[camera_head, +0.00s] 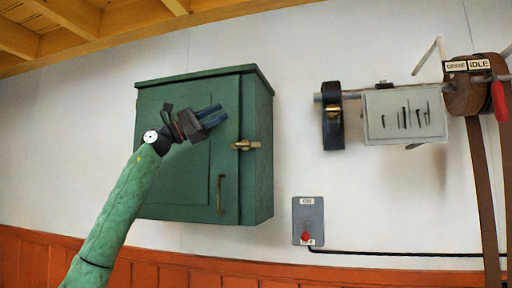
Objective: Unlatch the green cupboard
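The green cupboard (175,200) hangs on the white wall left of centre, with its door closed. A brass latch (246,145) sits at the door's right edge and lies about level. A brass pull handle (220,193) is below it. My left gripper (223,112) is in front of the door's upper part, up and left of the latch and apart from it. Its two blue fingers point right and slightly up, with nothing seen between them. How far apart they are is unclear. My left arm hides part of the door's left side. My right gripper is out of view.
A grey switch box (308,215) with a red knob is on the wall at lower right, with a black cable running right. A shaft with a hanging grey sign (404,116), pulley (465,92) and belts is at right.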

